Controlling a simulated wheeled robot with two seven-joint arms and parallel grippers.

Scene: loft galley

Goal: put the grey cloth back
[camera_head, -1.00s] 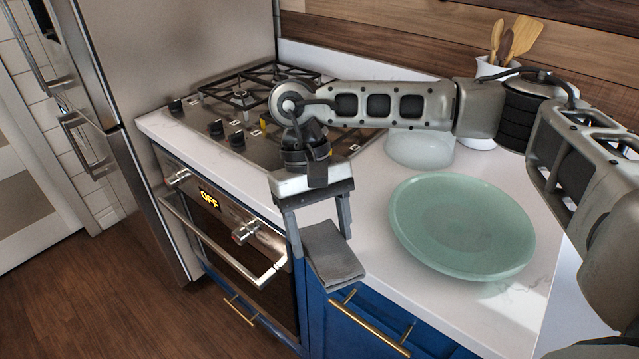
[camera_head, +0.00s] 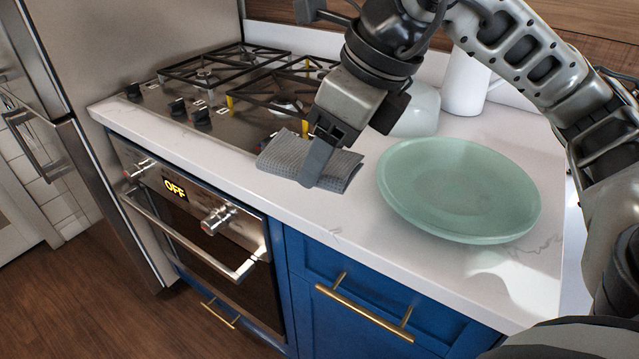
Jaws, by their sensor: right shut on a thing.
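The grey cloth (camera_head: 283,153) is folded into a small flat pad. It is at the counter's front edge, between the stove and the green plate. My right gripper (camera_head: 318,165) comes down from above and is shut on the cloth, with one finger across its near side. The other finger is mostly hidden. I cannot tell whether the cloth touches the counter or hangs just above it. My left gripper is not in view.
The gas stove (camera_head: 215,100) lies left of the cloth, above an oven with a bar handle (camera_head: 190,238) and a lit OFF display. A green plate (camera_head: 460,190) stands close on the right, with a pale bowl (camera_head: 418,112) and white jug (camera_head: 464,85) behind. The counter front (camera_head: 370,255) is clear.

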